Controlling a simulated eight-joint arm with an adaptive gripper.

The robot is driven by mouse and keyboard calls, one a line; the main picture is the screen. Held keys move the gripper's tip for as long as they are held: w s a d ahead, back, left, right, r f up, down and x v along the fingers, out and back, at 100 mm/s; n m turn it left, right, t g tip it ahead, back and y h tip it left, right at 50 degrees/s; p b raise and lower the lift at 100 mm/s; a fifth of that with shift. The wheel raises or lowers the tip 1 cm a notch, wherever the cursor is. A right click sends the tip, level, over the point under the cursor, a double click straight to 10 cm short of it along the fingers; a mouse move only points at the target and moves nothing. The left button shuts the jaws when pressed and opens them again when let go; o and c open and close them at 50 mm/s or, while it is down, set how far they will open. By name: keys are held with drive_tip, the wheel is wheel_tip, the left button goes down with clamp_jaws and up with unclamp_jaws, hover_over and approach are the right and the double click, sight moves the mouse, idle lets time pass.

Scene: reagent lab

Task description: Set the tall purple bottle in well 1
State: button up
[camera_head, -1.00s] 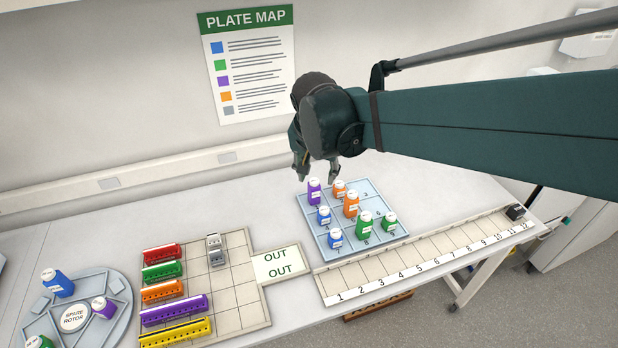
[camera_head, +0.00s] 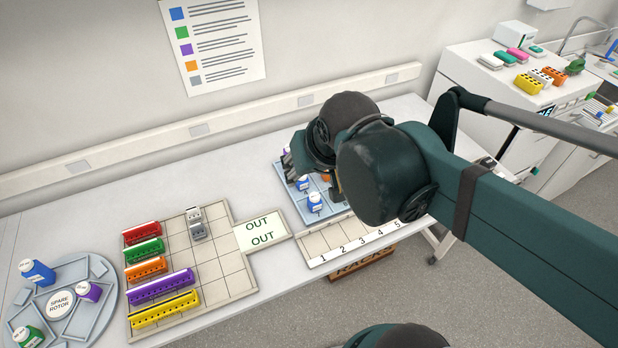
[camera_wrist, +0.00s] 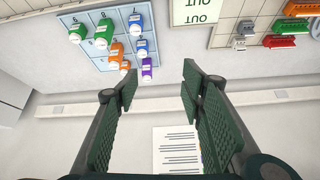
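The tall purple bottle (camera_wrist: 147,70) stands in the corner cell of the light-blue well plate (camera_wrist: 84,18), beside a blue bottle (camera_wrist: 141,46) and an orange bottle (camera_wrist: 125,67). That corner cell matches well 1 by the numbering, though its own label is hidden. My gripper (camera_wrist: 159,78) is open and empty, with clear space between its fingers and the purple bottle apart from them. In the head view my wrist covers most of the plate (camera_head: 283,190) and the purple bottle cannot be made out clearly.
A spare rotor (camera_head: 107,272) at left holds a short purple bottle (camera_head: 88,291), a blue bottle (camera_head: 37,271) and a green bottle (camera_head: 28,336). Coloured racks sit on a beige grid (camera_head: 212,257) by an OUT card (camera_head: 256,218). A numbered strip (camera_head: 340,252) lies in front of the plate.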

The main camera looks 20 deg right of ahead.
drive_tip(key=shift+s+a+f+n+t, duration=0.2)
drive_tip(key=shift+s+n, duration=0.15)
drive_tip(key=shift+s, duration=0.35)
drive_tip(key=shift+s+a+f+n+t, duration=0.1)
drive_tip(key=shift+s+n+t, duration=0.2)
drive_tip(key=shift+s, duration=0.35)
